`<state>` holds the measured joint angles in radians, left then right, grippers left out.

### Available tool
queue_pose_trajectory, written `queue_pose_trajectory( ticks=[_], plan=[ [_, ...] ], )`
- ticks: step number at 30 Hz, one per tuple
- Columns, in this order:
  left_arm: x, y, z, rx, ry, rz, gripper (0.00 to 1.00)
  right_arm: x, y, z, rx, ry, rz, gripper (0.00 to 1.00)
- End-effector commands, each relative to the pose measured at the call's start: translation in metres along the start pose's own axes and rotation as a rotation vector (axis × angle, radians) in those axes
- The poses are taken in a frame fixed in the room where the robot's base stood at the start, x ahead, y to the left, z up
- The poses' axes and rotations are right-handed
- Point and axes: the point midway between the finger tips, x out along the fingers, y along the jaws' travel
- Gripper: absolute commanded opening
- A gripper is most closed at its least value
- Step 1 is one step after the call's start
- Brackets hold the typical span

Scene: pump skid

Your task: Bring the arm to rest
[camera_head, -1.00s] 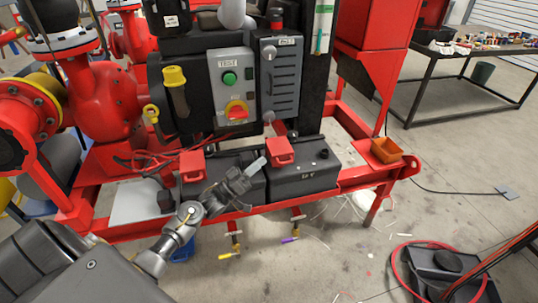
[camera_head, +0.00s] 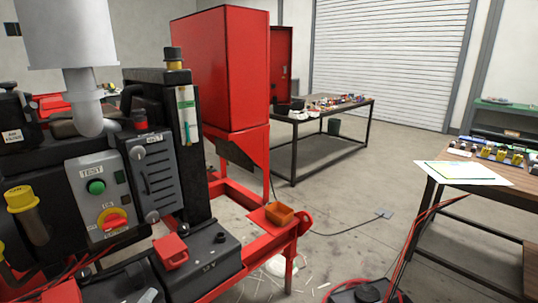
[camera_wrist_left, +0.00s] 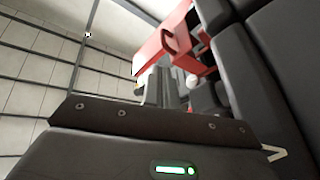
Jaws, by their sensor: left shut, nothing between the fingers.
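Most of my left arm is out of the head view. In the left wrist view a dark plate and a housing with a green light fill the lower part, with red and black skid parts beyond. My right gripper is not in view.
The control panel (camera_head: 105,195) with a green button and red-yellow switch stands left. A small orange bin (camera_head: 279,215) sits on the skid's corner. A dark worktable (camera_head: 335,112) stands behind and a wooden bench (camera_head: 500,190) stands right. Open floor lies between, crossed by a cable.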

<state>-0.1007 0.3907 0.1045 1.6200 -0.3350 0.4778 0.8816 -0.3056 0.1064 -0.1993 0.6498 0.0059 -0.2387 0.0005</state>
Motion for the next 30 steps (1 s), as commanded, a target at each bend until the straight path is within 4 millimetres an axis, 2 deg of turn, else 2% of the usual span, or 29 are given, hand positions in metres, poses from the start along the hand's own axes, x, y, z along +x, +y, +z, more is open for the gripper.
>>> queue_pose_trajectory(
  ticks=[5,8,12,18,30],
  plan=[
    [-0.022,0.016,0.060,0.153,-0.251,-0.254,0.00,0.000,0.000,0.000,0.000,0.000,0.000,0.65],
    [-0.048,0.029,0.089,0.236,-0.434,-0.392,0.00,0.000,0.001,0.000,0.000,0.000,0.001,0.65],
    [-0.098,0.055,0.117,0.313,-0.713,-0.540,0.00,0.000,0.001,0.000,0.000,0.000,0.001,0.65],
    [-0.156,0.091,0.132,0.343,-1.009,-0.628,0.00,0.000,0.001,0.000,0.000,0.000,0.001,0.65],
    [-0.236,0.157,0.132,0.305,-1.397,-0.640,0.00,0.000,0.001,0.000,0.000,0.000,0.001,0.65]
  ],
)
